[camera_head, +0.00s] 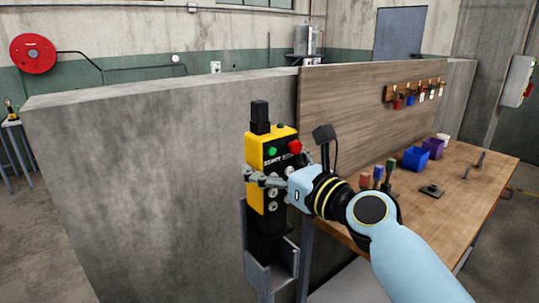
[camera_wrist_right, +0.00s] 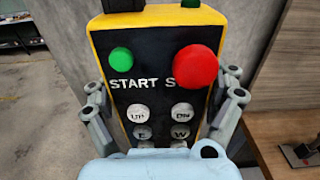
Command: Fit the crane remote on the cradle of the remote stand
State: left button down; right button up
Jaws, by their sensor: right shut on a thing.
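The crane remote (camera_head: 258,151) is yellow and black with a green button, a red button and several grey buttons. It stands nearly upright in the head view, directly above the grey remote stand (camera_head: 258,275). Its black lower end reaches down at the stand's cradle; I cannot tell whether it is seated. My right gripper (camera_head: 266,178) is shut on the remote, fingers on both sides of its body. In the right wrist view the remote (camera_wrist_right: 150,90) fills the middle, between the fingers. My left gripper is not in view.
A concrete wall (camera_head: 140,180) stands behind the stand. A plywood board (camera_head: 345,105) rises behind the bench.

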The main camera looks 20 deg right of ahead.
aim_at(278, 227)
jog(key=shift+f, duration=0.7)
jog(key=shift+f+b, duration=0.6)
jog(key=shift+b, duration=0.1)
jog(key=shift+f+b, duration=3.3)
jog(key=shift+b, duration=0.3)
jog(key=shift+f+b, duration=1.5)
jog(key=shift+f, duration=0.45)
jog(key=o, duration=1.5)
jog(key=shift+f, duration=0.1)
